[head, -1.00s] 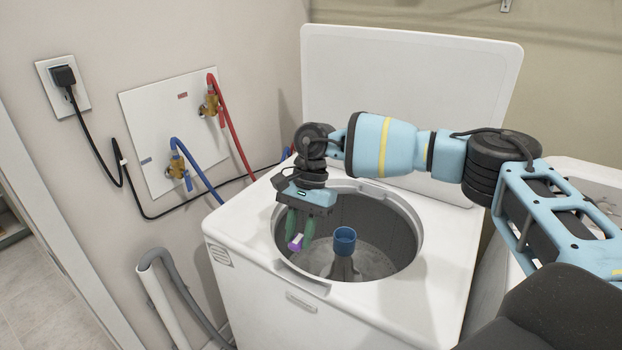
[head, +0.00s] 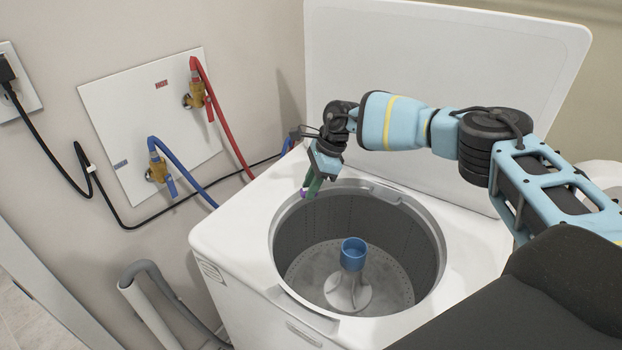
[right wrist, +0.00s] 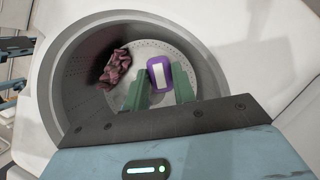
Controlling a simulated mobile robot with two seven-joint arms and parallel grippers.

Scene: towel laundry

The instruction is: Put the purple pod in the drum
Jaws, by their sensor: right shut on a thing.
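The purple pod (right wrist: 160,78), with a white patch, sits between the green fingertips of my right gripper (right wrist: 162,84), which is shut on it. In the head view my right gripper (head: 307,192) points down near the back-left rim of the washer opening, and only a sliver of purple shows at its tips. The drum (head: 330,232) is open below, grey with small holes. In the right wrist view the drum (right wrist: 75,85) lies behind the pod. My left gripper is not in view.
The white washer (head: 230,235) has its lid (head: 450,60) raised behind. A blue-topped agitator (head: 353,255) stands in the drum's middle. A crumpled reddish cloth (right wrist: 115,70) shows in the drum. Hoses and valves (head: 195,100) are on the left wall.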

